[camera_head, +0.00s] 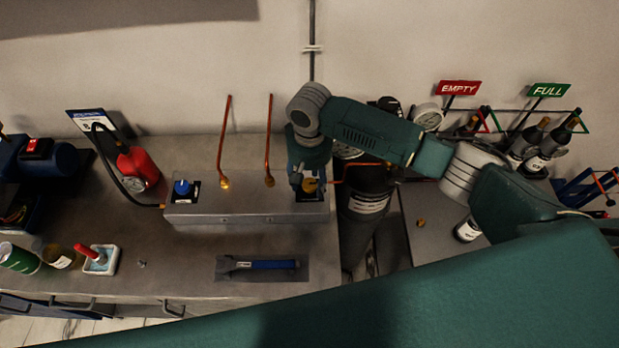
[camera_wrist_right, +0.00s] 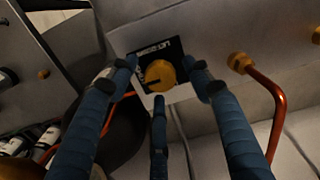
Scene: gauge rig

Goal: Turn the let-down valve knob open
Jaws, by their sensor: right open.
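The let-down valve knob is a round yellow knob (camera_wrist_right: 160,75) on a black-and-white label plate (camera_wrist_right: 150,55), set on the grey box face. In the head view the yellow knob (camera_head: 310,185) is at the right end of the grey box (camera_head: 245,210), partly covered by my gripper. My right gripper (camera_head: 308,178) is over it. In the right wrist view the blue fingers of my right gripper (camera_wrist_right: 160,80) are spread around the knob, with gaps between them and the knob. My left gripper is not in view.
A blue knob (camera_head: 182,187) is at the left of the same box. Copper pipes (camera_head: 268,145) rise behind it. A dark cylinder (camera_head: 362,215) stands right of the box. A blue-handled tool (camera_head: 265,264) lies in front. Bottles (camera_head: 535,155) stand at the right.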

